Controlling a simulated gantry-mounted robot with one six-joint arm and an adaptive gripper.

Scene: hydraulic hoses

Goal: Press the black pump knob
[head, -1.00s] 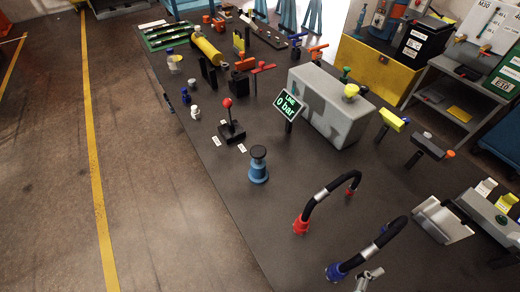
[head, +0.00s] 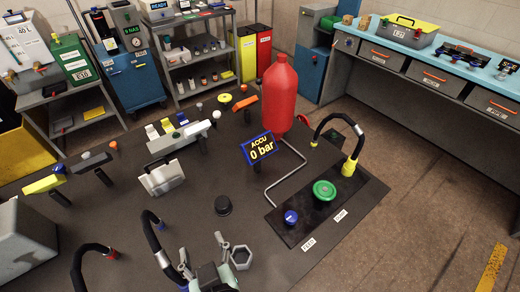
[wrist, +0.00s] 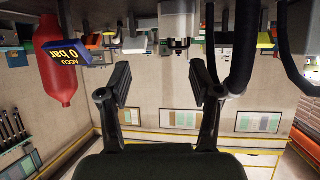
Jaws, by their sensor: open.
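The blue pump with the black knob is in neither current view; it shows only in the earlier head frame.
A black hose with a blue end (head: 157,245) stands left of my gripper. A red tank (head: 281,95), an accumulator display (head: 262,149), a green knob (head: 324,190) and a blue knob (head: 290,217) stand to the right. Some bare bench lies around the black piece.

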